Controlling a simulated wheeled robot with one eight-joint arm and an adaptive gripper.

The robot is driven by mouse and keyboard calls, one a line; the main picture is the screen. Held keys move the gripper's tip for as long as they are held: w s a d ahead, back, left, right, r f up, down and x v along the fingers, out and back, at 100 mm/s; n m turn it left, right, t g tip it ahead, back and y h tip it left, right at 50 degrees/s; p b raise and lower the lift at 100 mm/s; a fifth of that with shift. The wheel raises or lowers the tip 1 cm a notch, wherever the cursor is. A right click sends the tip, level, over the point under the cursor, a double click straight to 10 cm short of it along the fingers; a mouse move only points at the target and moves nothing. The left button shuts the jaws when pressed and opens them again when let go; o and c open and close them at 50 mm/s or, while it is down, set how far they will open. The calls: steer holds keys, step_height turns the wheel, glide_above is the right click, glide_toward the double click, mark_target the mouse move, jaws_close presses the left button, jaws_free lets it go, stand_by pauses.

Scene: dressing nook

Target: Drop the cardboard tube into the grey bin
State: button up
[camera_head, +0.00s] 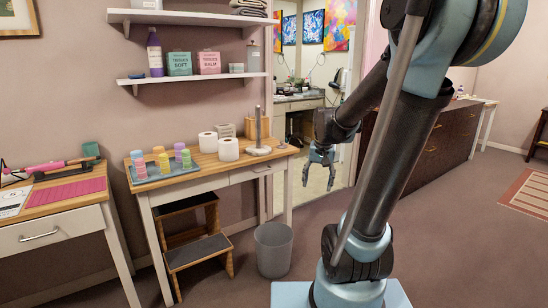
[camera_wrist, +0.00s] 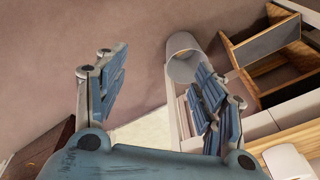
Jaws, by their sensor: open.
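The grey bin (camera_head: 273,249) stands upright on the floor, right of the step stool and in front of the wooden-topped table. It also shows in the wrist view, with its open mouth (camera_wrist: 185,65) between my fingers in the picture. My gripper (camera_head: 320,178) hangs in the air to the right of the table, above and right of the bin. Its fingers, spread wide in the wrist view (camera_wrist: 160,95), hold nothing between them. A short tan shape (camera_head: 250,128) stands at the table's back by a grey post; I cannot tell whether it is the cardboard tube.
White paper rolls (camera_head: 228,149), a grey post on a base (camera_head: 258,140) and a tray of coloured cups (camera_head: 147,177) stand on the table (camera_head: 200,178). A wooden step stool (camera_head: 200,250) is below.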

steer(key=s+d+f+n, duration=0.1)
steer(key=s+f, duration=0.2)
steer(key=s, duration=0.6)
steer(key=s+d+f+n, duration=0.2)
steer(key=s+f, duration=0.1)
steer(key=s, duration=0.7)
steer(key=shift+s, duration=0.2)
steer(key=shift+f, duration=0.1)
steer(key=shift+w, duration=0.5)
